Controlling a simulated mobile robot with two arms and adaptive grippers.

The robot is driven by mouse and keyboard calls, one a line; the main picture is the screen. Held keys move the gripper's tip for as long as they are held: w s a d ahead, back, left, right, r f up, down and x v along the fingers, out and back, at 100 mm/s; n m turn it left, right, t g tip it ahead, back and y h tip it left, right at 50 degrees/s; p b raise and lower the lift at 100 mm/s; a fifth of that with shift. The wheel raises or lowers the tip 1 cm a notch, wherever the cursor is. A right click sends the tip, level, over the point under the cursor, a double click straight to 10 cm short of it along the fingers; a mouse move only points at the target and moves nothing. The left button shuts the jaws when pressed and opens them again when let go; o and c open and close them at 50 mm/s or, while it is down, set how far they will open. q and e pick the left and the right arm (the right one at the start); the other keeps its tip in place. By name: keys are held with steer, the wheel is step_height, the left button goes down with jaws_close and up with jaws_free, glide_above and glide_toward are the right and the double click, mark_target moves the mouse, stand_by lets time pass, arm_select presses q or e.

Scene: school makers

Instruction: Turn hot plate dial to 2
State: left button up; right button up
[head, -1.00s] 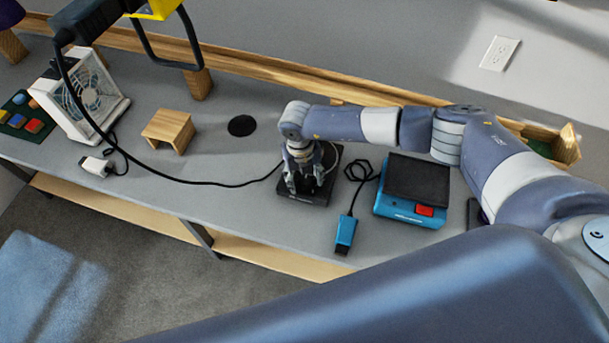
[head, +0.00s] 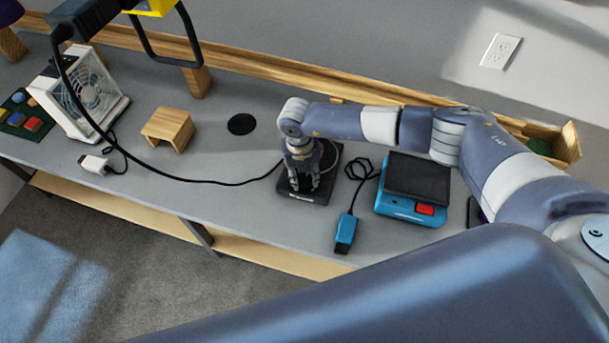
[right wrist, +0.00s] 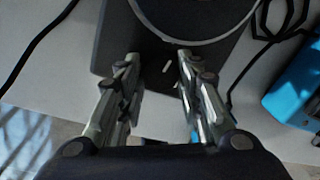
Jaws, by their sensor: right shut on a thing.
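The hot plate (head: 334,160) is a dark, flat unit with a round heating surface, standing near the middle of the bench. In the right wrist view its dark body (right wrist: 117,38) and round plate (right wrist: 195,15) show beyond my fingers. My right gripper (head: 304,187) points down over the front of the hot plate. Its fingers (right wrist: 158,62) are shut on the dark dial (right wrist: 157,84), which is hard to tell from the housing. White marks show near the fingertips, but the dial setting cannot be read. My left gripper is not in view.
A blue device with a black top (head: 418,180) and a blue plug-like piece (head: 345,233) lie right of the hot plate. A wooden stand (head: 168,130), a black disc (head: 241,124) and a white fan (head: 88,95) are to the left. A black cable (head: 220,183) crosses the bench.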

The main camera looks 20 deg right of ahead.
steer(key=m, duration=0.2)
steer(key=shift+m, duration=0.4)
steer(key=m, duration=0.3)
steer(key=shift+w+m+b, duration=0.1)
steer(key=shift+m+b, duration=0.2)
steer(key=m, duration=0.6)
steer(key=shift+w+g+y+p, duration=0.1)
steer(key=shift+g+y+p, duration=0.2)
steer(key=shift+r, duration=0.1)
steer(key=o, duration=1.1)
steer(key=shift+c, duration=0.2)
